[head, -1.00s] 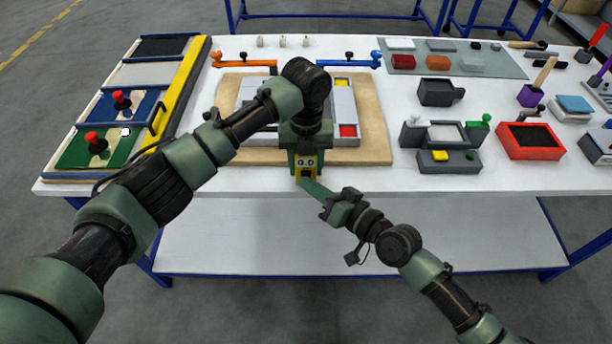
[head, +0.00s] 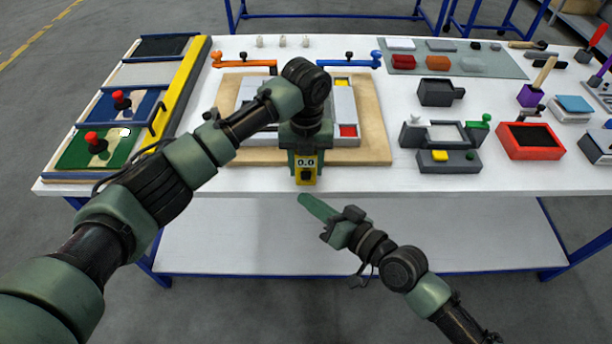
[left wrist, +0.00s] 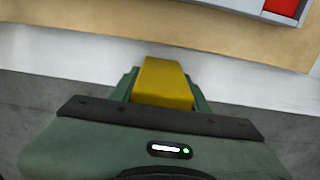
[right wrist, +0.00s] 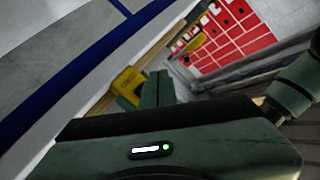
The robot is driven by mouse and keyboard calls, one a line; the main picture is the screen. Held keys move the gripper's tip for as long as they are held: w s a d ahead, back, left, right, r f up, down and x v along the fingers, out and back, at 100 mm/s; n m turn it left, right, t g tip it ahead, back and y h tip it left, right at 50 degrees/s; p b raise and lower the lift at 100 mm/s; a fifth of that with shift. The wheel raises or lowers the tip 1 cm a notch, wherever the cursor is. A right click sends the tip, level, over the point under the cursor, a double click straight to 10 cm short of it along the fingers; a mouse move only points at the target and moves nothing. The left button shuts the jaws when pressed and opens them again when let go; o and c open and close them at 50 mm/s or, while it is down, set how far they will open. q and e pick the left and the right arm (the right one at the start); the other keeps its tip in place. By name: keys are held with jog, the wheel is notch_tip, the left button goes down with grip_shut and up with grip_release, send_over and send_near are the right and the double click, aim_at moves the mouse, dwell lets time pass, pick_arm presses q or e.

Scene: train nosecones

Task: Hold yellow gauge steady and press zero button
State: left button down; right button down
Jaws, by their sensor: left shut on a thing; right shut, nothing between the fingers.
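The yellow gauge (head: 306,174) hangs from my left gripper (head: 305,154) at the table's front edge. Its display faces me and appears to read 0.0, with a dark area below it. In the left wrist view the gauge's yellow back (left wrist: 163,84) sits between the green fingers of my left gripper, which is shut on it. My right gripper (head: 303,199) is shut and empty, its joined fingers just below the gauge and apart from it. In the right wrist view the gauge (right wrist: 127,85) shows left of the closed fingertips (right wrist: 158,76). The zero button is too small to tell clearly.
Behind the gauge, a wooden board (head: 377,132) carries a grey fixture with red and yellow blocks. Grey holders (head: 448,162) and a red tray (head: 532,154) stand to the right. A panel with red knobs (head: 95,142) is at left.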

jog(key=shift+s, duration=1.2)
pick_arm(q)
jog(key=c, duration=0.6)
grip_release()
jog(key=shift+c, duration=0.2)
jog(key=shift+r, duration=0.15)
